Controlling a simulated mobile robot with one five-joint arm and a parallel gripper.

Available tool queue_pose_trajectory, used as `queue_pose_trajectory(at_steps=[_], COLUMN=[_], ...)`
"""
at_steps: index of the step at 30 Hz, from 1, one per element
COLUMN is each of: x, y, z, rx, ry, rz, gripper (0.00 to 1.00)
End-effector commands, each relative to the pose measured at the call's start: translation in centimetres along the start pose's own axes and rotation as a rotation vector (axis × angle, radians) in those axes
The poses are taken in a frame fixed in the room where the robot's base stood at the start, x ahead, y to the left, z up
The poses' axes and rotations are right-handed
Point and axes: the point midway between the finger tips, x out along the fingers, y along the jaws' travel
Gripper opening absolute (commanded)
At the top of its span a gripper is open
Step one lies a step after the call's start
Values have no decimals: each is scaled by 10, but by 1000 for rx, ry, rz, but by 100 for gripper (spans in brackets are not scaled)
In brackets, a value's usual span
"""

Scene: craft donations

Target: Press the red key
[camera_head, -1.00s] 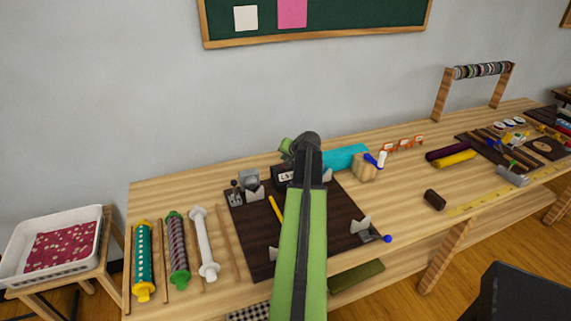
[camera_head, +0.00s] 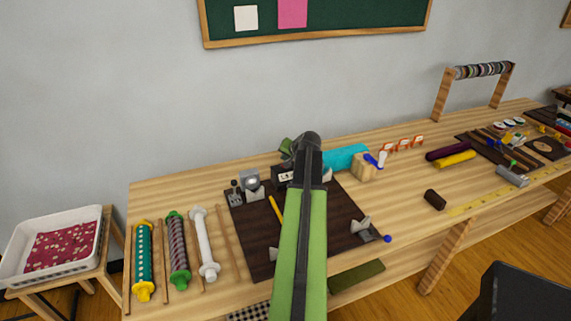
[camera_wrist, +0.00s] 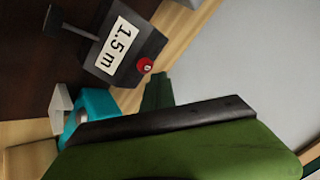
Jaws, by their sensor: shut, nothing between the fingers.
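The red key (camera_wrist: 145,65) is a small round red button on the corner of a dark box (camera_wrist: 125,48) with a white "1.5 m" label. In the head view the same box (camera_head: 282,176) stands at the back of a dark board, partly covered by my arm; the red key is hidden there. My gripper (camera_wrist: 157,91) shows as a dark green tip beside the key, with a visible gap in the picture. It is shut and empty. In the head view my gripper (camera_head: 287,149) is above and behind the box, mostly hidden by my arm.
A turquoise object (camera_head: 345,157) and a wooden block (camera_head: 364,167) stand right of the box. A grey metal device (camera_head: 250,181) is to its left. The dark board (camera_head: 250,235) lies on the wooden table; the wall is behind.

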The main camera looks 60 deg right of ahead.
Motion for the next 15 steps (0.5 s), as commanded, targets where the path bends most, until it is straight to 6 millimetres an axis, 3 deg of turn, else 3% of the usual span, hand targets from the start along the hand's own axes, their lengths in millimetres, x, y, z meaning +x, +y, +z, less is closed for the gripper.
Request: queue_pose_trajectory(at_steps=[15], x=[7], y=[3], z=[4], rx=[0], ry=[0], rz=[0], gripper=[0])
